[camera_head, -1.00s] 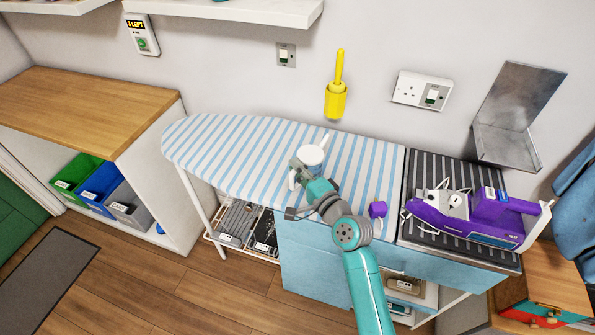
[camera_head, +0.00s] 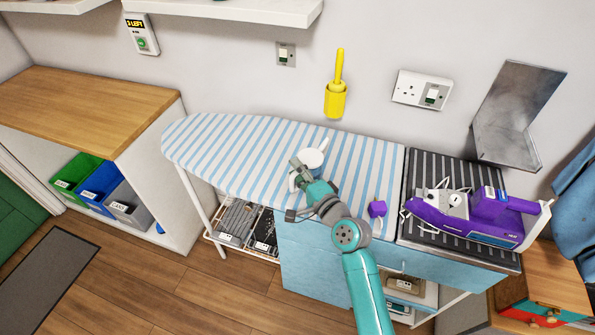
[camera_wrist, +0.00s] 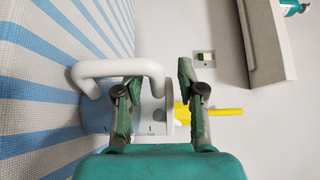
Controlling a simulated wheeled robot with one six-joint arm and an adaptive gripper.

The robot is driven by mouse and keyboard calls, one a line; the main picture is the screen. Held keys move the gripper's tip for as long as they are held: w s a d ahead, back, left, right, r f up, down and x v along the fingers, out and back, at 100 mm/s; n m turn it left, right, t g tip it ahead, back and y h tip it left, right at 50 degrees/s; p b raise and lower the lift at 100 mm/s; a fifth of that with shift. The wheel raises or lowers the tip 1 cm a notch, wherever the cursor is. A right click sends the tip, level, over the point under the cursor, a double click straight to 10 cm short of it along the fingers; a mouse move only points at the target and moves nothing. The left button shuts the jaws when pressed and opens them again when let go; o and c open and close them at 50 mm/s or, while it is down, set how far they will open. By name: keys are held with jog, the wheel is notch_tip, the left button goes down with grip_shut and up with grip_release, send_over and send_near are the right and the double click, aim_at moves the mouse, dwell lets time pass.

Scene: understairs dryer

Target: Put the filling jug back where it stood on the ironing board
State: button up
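The white filling jug (camera_head: 314,160) is at the middle of the striped ironing board (camera_head: 225,150), seemingly upright on it. My arm partly hides the jug, and its base contact is unclear. In the wrist view, the jug's white handle (camera_wrist: 112,69) faces the camera. My gripper (camera_head: 297,168) is beside the jug at its handle side. In the wrist view, my gripper (camera_wrist: 157,80) has its fingers spread apart. One finger overlaps the handle area; the other is clear of the jug. Nothing is clamped between them.
A purple steam iron (camera_head: 470,217) sits on the dark ribbed rest at right. A small purple item (camera_head: 377,209) lies near the board's front edge. A yellow holder (camera_head: 335,100) is on the wall behind. The board's left part is clear.

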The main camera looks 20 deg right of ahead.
jog(key=v, duration=1.2)
jog(key=shift+r, duration=0.1)
jog(key=s+f+n+g+h, duration=0.15)
jog(key=s+f, duration=0.25)
jog(key=s, duration=0.6)
jog(key=s+f+n+g+h, duration=0.1)
jog(key=s+f+n+h, duration=0.3)
jog(key=s, duration=0.5)
jog(key=s+r+n, duration=0.2)
jog(key=s+n, duration=0.2)
jog(key=s, duration=0.5)
jog(key=s+a+r+n, duration=0.1)
jog(key=s+r+n, duration=0.2)
jog(key=s, duration=0.6)
jog(key=shift+s+r+n, duration=0.3)
jog(key=shift+s+n, duration=0.05)
jog(key=shift+n, duration=0.8)
jog(key=shift+a+y, duration=0.1)
jog(key=shift+y, duration=0.15)
